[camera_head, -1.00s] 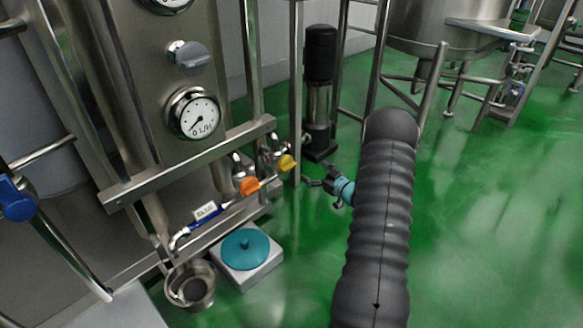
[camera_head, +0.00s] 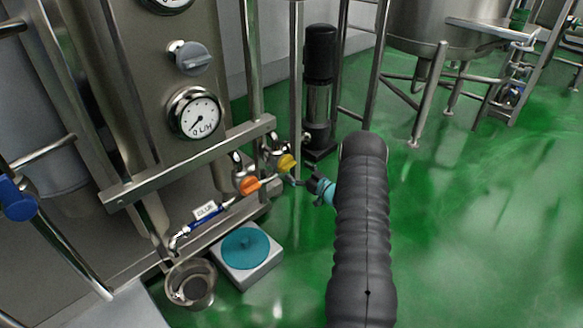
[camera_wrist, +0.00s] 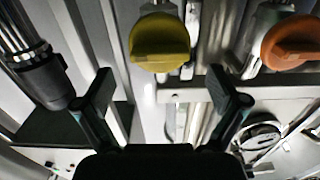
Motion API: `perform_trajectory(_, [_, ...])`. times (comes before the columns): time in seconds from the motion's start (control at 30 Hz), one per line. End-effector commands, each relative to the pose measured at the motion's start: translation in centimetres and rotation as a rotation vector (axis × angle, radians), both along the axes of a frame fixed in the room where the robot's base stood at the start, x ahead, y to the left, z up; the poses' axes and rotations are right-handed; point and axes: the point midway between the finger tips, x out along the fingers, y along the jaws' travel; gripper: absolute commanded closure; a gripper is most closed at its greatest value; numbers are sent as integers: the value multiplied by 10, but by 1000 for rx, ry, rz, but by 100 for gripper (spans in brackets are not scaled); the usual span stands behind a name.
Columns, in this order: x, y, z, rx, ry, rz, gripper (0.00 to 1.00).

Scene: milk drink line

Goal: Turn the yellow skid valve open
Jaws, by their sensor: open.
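The yellow skid valve (camera_head: 285,163) is a rounded yellow knob on the skid's pipework, just right of the orange valve (camera_head: 249,186). In the wrist view the yellow knob (camera_wrist: 160,42) is at the top centre, ahead of my fingertips, and the orange knob (camera_wrist: 291,42) is at the upper right. My gripper (camera_wrist: 166,92) is open and empty, its two dark fingers spread below the yellow knob in that picture. In the head view my gripper (camera_head: 298,181) is beside the yellow valve on its lower right. I cannot tell whether a fingertip touches it.
A dial gauge (camera_head: 194,113) and a grey knob (camera_head: 189,57) are on the skid panel above a steel rail (camera_head: 190,165). A black pump (camera_head: 320,55) stands behind. A steel pot (camera_head: 190,284) and a teal-topped scale (camera_head: 246,250) are below.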

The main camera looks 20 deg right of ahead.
Motion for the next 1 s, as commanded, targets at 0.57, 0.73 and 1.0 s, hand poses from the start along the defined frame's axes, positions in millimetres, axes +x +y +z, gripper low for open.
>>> perform_trajectory(0.57, [33, 12, 0, 1, 0, -1, 4])
perform_trajectory(0.73, [32, 12, 0, 1, 0, -1, 29])
perform_trajectory(1.0, [32, 12, 0, 0, 0, -1, 64])
